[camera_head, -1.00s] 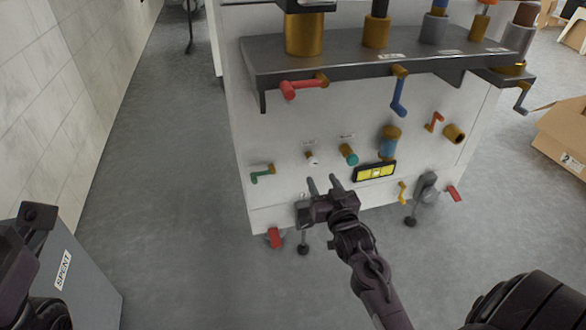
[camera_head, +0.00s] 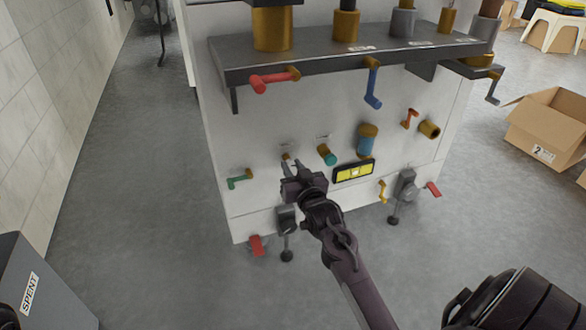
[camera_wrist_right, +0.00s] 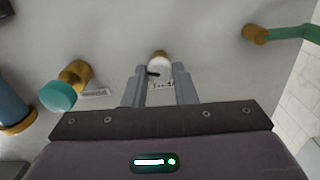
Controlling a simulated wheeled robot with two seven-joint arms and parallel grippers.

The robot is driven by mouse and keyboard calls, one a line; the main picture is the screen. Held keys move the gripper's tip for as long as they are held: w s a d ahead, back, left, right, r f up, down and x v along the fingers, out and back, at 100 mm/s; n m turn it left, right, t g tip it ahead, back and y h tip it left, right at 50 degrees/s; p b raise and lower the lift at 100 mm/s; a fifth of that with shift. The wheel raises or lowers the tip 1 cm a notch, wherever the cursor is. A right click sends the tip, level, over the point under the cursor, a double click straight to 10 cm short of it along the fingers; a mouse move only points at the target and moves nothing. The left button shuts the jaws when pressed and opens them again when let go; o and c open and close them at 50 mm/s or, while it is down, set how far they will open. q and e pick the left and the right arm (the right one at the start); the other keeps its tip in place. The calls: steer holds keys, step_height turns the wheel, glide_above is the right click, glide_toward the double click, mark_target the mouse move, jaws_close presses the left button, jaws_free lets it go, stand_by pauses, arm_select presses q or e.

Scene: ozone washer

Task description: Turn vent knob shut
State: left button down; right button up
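A small white knob (camera_wrist_right: 160,66) with a dark mark and a brass base sits on the pale cabinet front (camera_head: 300,115). A small label, too blurred to read surely, lies by it in the right wrist view; I take it as the vent knob. In the head view the knob (camera_head: 286,156) is partly hidden behind my right fingers. My right gripper (camera_head: 291,164) is open at the knob. The right wrist view shows its fingers (camera_wrist_right: 161,76) one on each side of the knob, with gaps; I cannot tell whether they reach around it. My left gripper is out of view.
A teal knob (camera_head: 327,155) is just right of the white knob, and a green lever (camera_head: 240,179) is to its left. A dark shelf (camera_head: 330,61) with red and blue levers juts out above. A yellow-faced gauge (camera_head: 354,172) is lower right. A grey SPENT bin (camera_head: 40,285) stands at left.

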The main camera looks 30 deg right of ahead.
steer(key=c, duration=0.4)
